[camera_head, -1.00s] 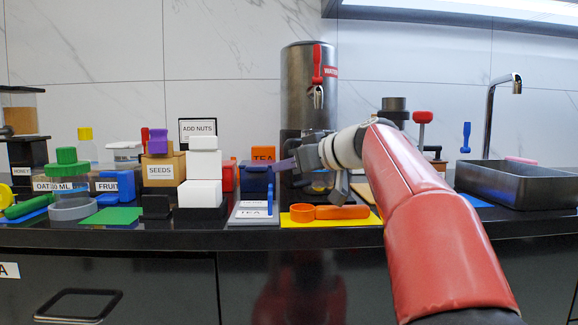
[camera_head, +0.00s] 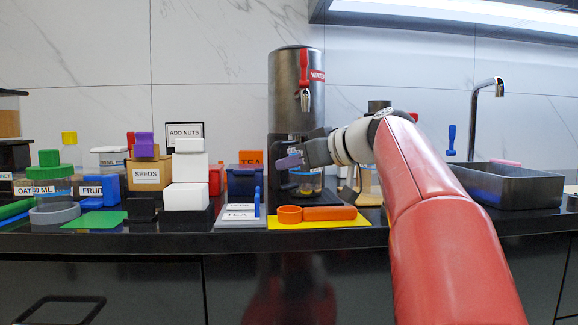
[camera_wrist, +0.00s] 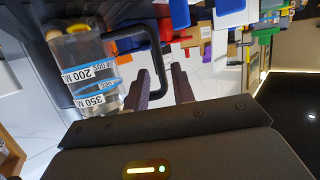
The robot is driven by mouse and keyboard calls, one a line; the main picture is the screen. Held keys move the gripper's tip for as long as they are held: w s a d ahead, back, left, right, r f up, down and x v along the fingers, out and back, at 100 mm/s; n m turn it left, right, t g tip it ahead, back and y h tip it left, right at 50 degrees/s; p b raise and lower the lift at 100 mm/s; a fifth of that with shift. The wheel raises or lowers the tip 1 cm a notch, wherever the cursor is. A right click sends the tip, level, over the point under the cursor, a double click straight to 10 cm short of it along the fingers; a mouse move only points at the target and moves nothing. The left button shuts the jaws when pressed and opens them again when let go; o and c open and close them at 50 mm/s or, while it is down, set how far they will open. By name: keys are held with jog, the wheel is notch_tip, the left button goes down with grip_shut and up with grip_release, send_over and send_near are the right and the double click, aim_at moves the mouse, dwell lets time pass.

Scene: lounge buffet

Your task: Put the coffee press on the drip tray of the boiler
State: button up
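The coffee press (camera_head: 306,180), a clear glass with a blue band and amber contents low down, stands upright under the boiler (camera_head: 297,100), apparently on its black drip tray (camera_head: 345,199). In the wrist view the press (camera_wrist: 88,75) is at the left, upside down in the picture, with 200 and 350 ML marks. Its black handle (camera_wrist: 128,38) reaches toward my fingers.
A yellow mat (camera_head: 283,222) with an orange scoop (camera_head: 330,213) lies in front of the tray. A blue tea box (camera_head: 243,181) and white boxes (camera_head: 186,197) crowd the left. A grey sink (camera_head: 525,185) is at the right.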

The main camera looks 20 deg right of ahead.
jog(key=shift+s+d+r, duration=0.1)
jog(key=shift+s+d, duration=0.1)
jog(key=shift+s, duration=0.2)
jog(key=o, duration=0.6)
jog(key=shift+c, duration=0.2)
jog(key=shift+r, duration=0.1)
jog(key=s+d+r+p, duration=0.2)
jog(key=s+r+p, duration=0.1)
jog(key=s+r, duration=0.1)
jog(key=shift+d+r, duration=0.15)
jog(key=shift+r, duration=0.5)
jog(key=shift+s, duration=0.1)
